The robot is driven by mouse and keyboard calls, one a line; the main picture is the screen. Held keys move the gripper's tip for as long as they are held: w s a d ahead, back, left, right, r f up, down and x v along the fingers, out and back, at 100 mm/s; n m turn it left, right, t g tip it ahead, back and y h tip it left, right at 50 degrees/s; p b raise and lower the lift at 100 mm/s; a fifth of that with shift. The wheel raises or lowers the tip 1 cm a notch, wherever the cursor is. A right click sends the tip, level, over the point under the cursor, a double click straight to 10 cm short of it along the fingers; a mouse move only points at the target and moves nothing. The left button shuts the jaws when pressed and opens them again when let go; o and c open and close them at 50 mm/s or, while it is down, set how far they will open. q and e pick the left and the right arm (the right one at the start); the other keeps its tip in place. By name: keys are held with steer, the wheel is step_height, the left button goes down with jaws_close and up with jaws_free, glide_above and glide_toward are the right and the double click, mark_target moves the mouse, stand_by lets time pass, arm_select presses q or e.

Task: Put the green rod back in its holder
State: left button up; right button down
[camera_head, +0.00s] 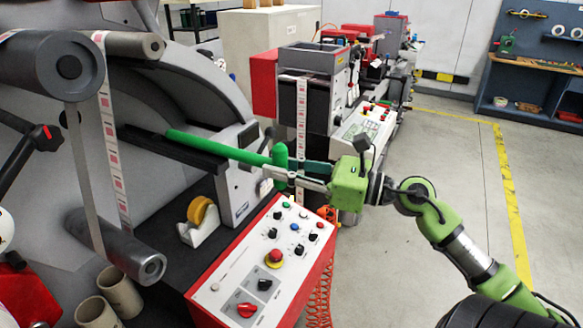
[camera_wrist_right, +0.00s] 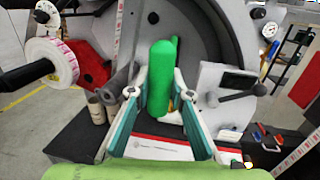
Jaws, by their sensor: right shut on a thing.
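The green rod (camera_head: 215,147) is long, with a short upright green crosspiece at its near end. It points away to the left in the head view, over a dark bar (camera_head: 170,143) on the machine. Whether it touches the bar I cannot tell. My right gripper (camera_head: 280,174) is shut on the rod's near end. In the right wrist view the rod (camera_wrist_right: 160,75) stands end-on between the two fingers of the gripper (camera_wrist_right: 160,94). I cannot make out which part is the rod's holder. My left gripper is not in view.
A red-edged control panel (camera_head: 262,262) with knobs lies below the gripper. A yellow tape dispenser (camera_head: 200,215) stands left of it. Rollers (camera_head: 70,65) with a label strip are at the left. Grey cardboard cores (camera_head: 120,292) stand at the lower left. Open floor lies right.

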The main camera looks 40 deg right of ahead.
steer(key=shift+p+x, duration=0.4)
steer(key=shift+x, duration=1)
steer(key=shift+w+d+f, duration=0.1)
steer(key=shift+w+d, duration=0.05)
steer(key=shift+w, duration=0.1)
steer(key=shift+w+f+b, duration=0.25)
steer(key=shift+w+b, duration=0.05)
steer(key=shift+f, duration=0.1)
steer(key=shift+f+b, duration=0.45)
steer(key=shift+b, duration=0.1)
steer(key=shift+f, duration=0.15)
steer(key=shift+f+b, duration=0.3)
steer(key=shift+b, duration=0.15)
steer(key=c, duration=1.8)
jaws_free()
